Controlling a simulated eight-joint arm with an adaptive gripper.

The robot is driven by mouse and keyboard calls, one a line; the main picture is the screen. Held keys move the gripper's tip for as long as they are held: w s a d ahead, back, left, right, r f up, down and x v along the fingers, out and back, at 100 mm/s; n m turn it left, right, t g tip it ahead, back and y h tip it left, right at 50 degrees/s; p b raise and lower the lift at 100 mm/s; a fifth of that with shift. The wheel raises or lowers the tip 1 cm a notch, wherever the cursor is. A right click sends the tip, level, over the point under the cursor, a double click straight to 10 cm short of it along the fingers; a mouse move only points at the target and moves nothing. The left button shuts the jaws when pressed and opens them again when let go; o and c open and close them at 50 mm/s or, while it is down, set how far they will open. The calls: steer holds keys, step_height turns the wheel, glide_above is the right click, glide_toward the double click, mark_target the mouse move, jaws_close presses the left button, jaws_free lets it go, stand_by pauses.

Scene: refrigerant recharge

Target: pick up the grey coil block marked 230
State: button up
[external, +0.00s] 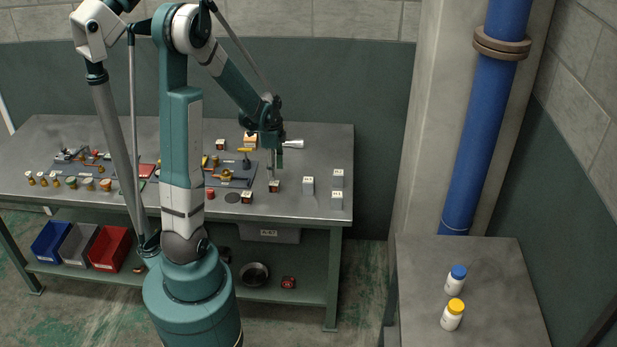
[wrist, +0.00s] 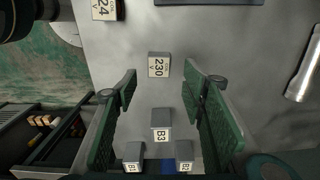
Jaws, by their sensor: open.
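The grey coil block marked 230 (wrist: 159,66) has a cream label and stands upright on the metal bench. In the external view it appears to be the small dark block with a pale top (external: 275,186). My gripper (wrist: 160,88) is open and empty, with its green fingers wide apart. In the wrist view the 230 block lies centred between the finger lines, a little beyond their tips. In the external view my gripper (external: 273,160) hangs above the bench, over or just behind that block; the exact height is hard to tell.
Grey block B3 (wrist: 161,125) and two more grey blocks stand beyond it towards the bench's right end. A block marked 24 (wrist: 105,9) stands on the other side. A silver cylinder (wrist: 303,65) lies to the right in the wrist view. A dark tray (external: 232,172) sits nearby.

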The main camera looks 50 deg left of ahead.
mark_target(274, 183)
steer(key=shift+f, duration=1.3)
steer(key=shift+s+f+b, duration=0.1)
steer(key=shift+f+b, duration=0.45)
steer(key=shift+f, duration=2.05)
steer(key=c, duration=1)
